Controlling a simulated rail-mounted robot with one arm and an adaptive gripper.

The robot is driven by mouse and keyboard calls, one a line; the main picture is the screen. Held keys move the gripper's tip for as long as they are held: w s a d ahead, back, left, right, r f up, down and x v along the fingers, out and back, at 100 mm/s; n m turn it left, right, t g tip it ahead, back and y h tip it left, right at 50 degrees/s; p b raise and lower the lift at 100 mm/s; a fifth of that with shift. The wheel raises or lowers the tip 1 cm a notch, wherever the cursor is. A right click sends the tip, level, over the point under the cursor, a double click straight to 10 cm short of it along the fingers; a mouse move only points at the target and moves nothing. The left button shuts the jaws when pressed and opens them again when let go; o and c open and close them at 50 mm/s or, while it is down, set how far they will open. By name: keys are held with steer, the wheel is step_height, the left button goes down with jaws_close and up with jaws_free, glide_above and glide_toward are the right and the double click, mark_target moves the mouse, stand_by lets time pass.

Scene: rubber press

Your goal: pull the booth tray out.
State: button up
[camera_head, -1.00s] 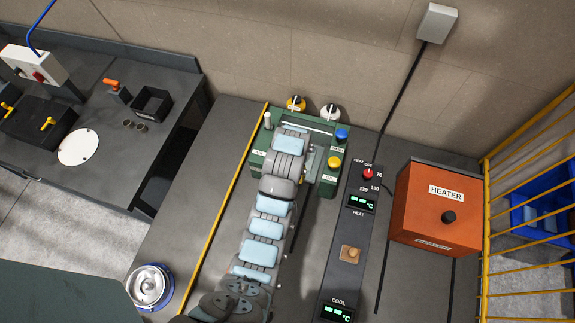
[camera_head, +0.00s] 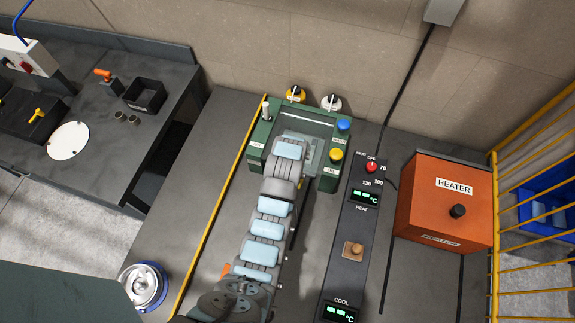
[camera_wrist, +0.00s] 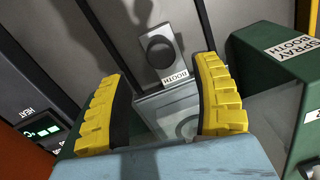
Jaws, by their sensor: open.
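In the wrist view, a dark round knob (camera_wrist: 157,50) sits on a light grey plate labelled BOOTH (camera_wrist: 176,77). Below the plate, a pale, glassy tray-like panel (camera_wrist: 170,108) with a round shape in it shows partly between my fingers. My gripper (camera_wrist: 158,78) is open, its yellow ribbed fingertips spread either side of this panel, with the knob beyond them. Nothing is held. A green block labelled SPRAY BOOTH (camera_wrist: 268,62) stands to the right. In the head view, my arm reaches over the green booth unit (camera_head: 328,180) and hides the gripper and tray.
A control panel (camera_head: 352,240) with heat and cool displays runs right of the booth. An orange heater box (camera_head: 440,225) stands farther right. A yellow strip (camera_head: 215,215) lies left of my arm. A round blue-and-silver container (camera_head: 143,287) stands at the lower left.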

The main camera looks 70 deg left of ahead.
steer(key=shift+s+a+f+p, duration=0.1)
steer(key=shift+f+p, duration=0.3)
steer(key=shift+f, duration=2.6)
jaws_close()
